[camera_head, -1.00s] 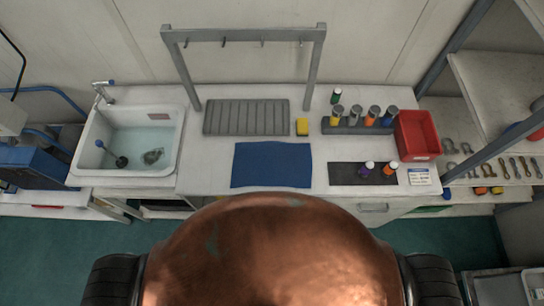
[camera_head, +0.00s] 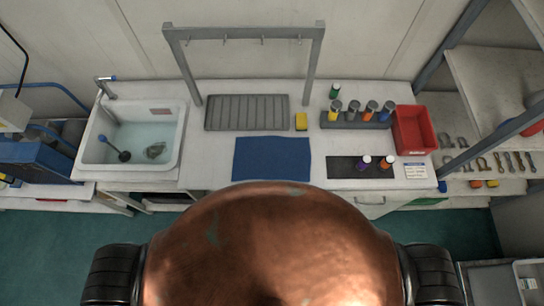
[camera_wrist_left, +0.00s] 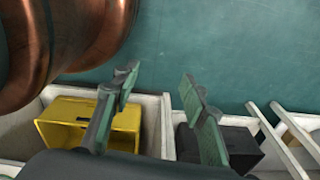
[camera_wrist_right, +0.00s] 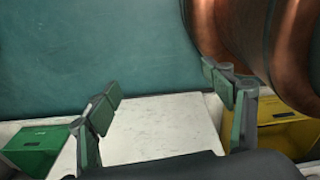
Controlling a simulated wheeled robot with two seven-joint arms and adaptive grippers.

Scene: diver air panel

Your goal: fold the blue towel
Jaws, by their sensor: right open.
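The blue towel (camera_head: 271,158) lies flat and spread out on the white counter, near its front edge, in the head view. Neither gripper shows in the head view. In the left wrist view my left gripper (camera_wrist_left: 158,88) is open and empty, with its fingers wide apart over the floor. In the right wrist view my right gripper (camera_wrist_right: 165,92) is open and empty too. Both are away from the towel.
A sink (camera_head: 132,140) is left of the towel. A grey ribbed mat (camera_head: 246,112) and yellow sponge (camera_head: 301,122) lie behind it under a hook rack (camera_head: 244,32). A dark mat (camera_head: 346,167) with two bottles, a bottle holder (camera_head: 356,121) and a red bin (camera_head: 414,130) are right.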

